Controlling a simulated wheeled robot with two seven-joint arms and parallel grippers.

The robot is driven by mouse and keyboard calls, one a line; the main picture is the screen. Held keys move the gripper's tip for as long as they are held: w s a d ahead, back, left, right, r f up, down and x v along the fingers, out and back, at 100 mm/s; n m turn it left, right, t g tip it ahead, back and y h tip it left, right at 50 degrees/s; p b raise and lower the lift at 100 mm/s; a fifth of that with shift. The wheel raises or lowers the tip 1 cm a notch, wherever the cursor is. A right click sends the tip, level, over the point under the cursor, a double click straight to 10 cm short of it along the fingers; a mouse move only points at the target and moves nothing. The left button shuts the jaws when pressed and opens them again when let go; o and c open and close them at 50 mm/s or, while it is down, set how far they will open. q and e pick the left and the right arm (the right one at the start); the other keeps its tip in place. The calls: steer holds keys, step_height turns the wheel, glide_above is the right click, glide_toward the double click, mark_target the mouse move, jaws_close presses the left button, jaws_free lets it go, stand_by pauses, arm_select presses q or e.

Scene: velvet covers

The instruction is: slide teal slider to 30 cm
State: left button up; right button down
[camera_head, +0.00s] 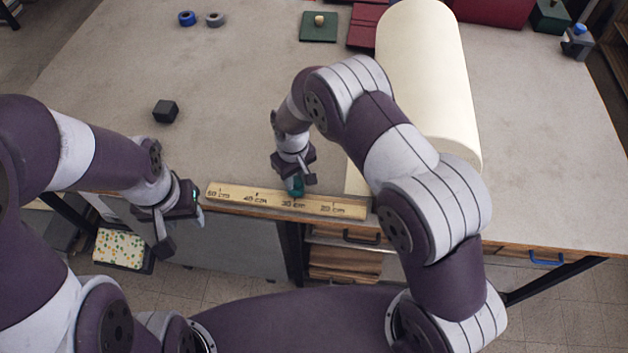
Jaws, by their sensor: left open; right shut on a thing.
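A wooden ruler (235,193) lies along the front edge of the table, marked 50 cm to 20 cm from left to right. The teal slider (297,187) stands on it at about the 30 cm mark. My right gripper (295,182) is above the ruler, shut on the teal slider, and its fingers hide part of it. My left gripper (182,222) is open and empty, left of the ruler's 50 cm end, at the table's front edge.
A black cube (166,111) sits on the left of the table (225,90). A large cream roll (425,70) lies right of my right arm.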

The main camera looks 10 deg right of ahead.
mark_target(295, 180)
steer(key=c, duration=0.8)
jaws_free()
steer(key=shift+r, duration=0.4)
step_height(295, 180, up, 12)
steer(key=b, duration=0.3)
steer(key=shift+b, duration=0.3)
steer(key=s+d+m, duration=0.2)
steer(key=s+d, duration=0.3)
steer(key=s+d+f+m+t+b, duration=0.1)
steer(key=s+d, duration=0.4)
steer(key=s, duration=0.1)
steer(key=s+d+m+b, duration=0.1)
steer(key=s+d+m, duration=0.1)
steer(key=s+d, duration=0.3)
steer(key=shift+s+d+f+m, duration=0.15)
steer(key=shift+s+d+m, duration=0.15)
steer(key=shift+s+d, duration=0.05)
